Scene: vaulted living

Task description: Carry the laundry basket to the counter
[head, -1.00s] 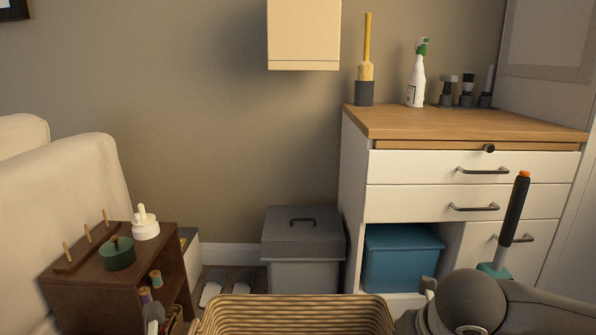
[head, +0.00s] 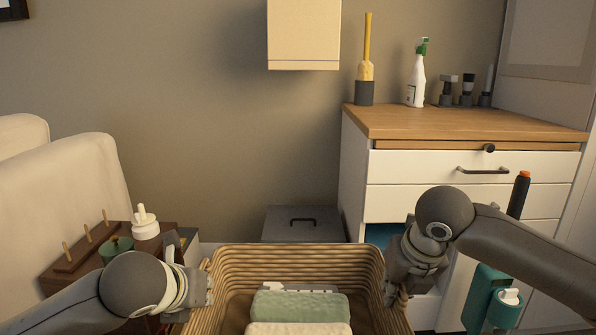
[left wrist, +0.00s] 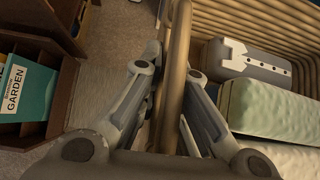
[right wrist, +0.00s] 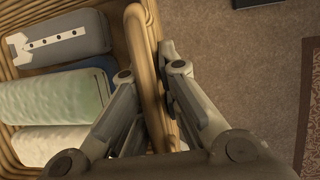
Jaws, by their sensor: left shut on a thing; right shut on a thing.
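The laundry basket (head: 290,257) is tan wicker and sits at the bottom centre of the head view. My right gripper (head: 393,290) is shut on the right rim, also seen in the right wrist view (right wrist: 158,90). The counter (head: 455,122) has a wooden top over white drawers, beyond the basket to the right.
A spray bottle (head: 416,80), a brush in a dark holder (head: 365,92) and several small dark items stand on the counter. A grey lidded bin (head: 290,226) is beside it. A dark wooden shelf unit (head: 70,262) and a cream sofa (head: 70,185) are at left.

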